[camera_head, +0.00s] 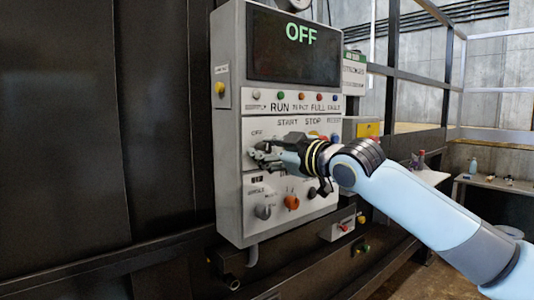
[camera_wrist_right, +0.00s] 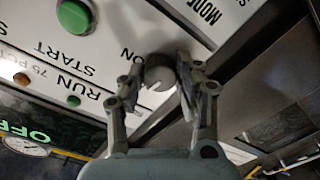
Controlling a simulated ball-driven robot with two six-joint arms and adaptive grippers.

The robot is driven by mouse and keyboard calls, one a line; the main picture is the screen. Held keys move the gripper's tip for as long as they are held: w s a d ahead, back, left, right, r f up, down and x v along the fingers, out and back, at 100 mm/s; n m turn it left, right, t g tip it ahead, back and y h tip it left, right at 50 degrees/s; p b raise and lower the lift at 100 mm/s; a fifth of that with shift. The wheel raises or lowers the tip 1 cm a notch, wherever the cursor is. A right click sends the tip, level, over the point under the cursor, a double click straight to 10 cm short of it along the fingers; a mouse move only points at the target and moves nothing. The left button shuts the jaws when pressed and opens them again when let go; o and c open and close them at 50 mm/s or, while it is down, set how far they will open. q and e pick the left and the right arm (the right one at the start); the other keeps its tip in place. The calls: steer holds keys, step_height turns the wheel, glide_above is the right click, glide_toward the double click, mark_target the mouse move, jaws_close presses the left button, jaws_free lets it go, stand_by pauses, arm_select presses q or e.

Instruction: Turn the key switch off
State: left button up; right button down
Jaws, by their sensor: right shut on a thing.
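The key switch, a round grey knob with a white line (camera_wrist_right: 158,72), sits on the white control panel (camera_head: 232,140) beside an ON label (camera_wrist_right: 132,54). My right gripper (camera_head: 262,157) reaches the panel from the right, just below the OFF label (camera_head: 257,133). In the right wrist view its two fingers (camera_wrist_right: 157,86) are on either side of the knob and shut on it. In the head view the gripper hides the knob. The black display (camera_head: 295,50) above reads OFF in green. My left gripper is not in view.
A green START button (camera_wrist_right: 74,17) is close to the gripper. A yellow button (camera_head: 220,88) is on the box's left side. A bench (camera_head: 500,185) stands at the far right.

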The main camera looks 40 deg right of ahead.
steer(key=shift+n, duration=0.6)
steer(key=c, duration=0.9)
jaws_free()
steer(key=shift+c, duration=0.2)
steer(key=shift+s, duration=0.1)
steer(key=s, duration=0.7)
steer(key=shift+s+d, duration=0.15)
steer(key=shift+d, duration=0.15)
